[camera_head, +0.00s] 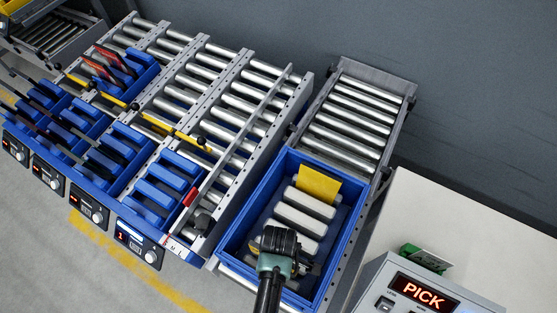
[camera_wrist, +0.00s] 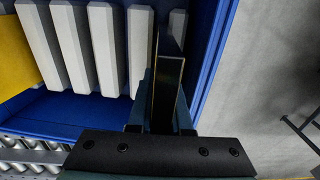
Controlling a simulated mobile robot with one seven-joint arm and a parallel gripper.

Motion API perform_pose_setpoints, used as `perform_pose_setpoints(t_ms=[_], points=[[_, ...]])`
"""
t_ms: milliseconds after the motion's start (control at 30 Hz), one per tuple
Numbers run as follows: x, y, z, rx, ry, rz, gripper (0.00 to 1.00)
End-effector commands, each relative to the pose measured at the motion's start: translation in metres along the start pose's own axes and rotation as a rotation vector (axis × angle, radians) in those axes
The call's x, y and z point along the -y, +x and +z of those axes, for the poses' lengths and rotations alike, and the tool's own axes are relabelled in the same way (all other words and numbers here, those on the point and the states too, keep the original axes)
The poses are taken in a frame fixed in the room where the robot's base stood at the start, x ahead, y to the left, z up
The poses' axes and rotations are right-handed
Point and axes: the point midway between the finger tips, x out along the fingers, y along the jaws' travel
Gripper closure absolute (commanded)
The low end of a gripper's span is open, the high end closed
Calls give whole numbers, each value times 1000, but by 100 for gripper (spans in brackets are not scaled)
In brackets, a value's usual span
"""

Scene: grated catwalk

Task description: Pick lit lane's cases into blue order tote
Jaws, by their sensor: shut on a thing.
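The blue order tote (camera_head: 236,226) stands on the right roller lane, with several pale block-like ridges (camera_head: 304,204) and a yellow panel (camera_head: 318,184) inside. My gripper (camera_head: 283,262) is over the tote's near end. In the wrist view it (camera_wrist: 165,105) is shut on a thin dark case (camera_wrist: 166,88), seen nearly edge-on, beside the endmost pale ridge (camera_wrist: 139,45). Whether the case touches the tote floor is hidden. The lit lane's display (camera_head: 138,243) shows 1. Its blue slotted tray (camera_head: 160,190) shows blue ridges and no clear dark case.
Other lanes at left hold blue trays with dark cases (camera_head: 45,95) and red cases (camera_head: 105,65). A black-knobbed yellow bar (camera_head: 165,125) crosses the lanes. A console reading PICK (camera_head: 423,292) stands right, by a pale tabletop (camera_head: 480,240). The rollers behind the tote (camera_head: 345,115) are clear.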

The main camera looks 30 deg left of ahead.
Motion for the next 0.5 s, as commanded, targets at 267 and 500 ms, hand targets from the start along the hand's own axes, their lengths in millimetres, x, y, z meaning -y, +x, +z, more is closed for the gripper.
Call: perform_pose_setpoints(t_ms=[267,500], points=[[0,13,0,0,0,1,100],[0,22,0,0,0,0,100]])
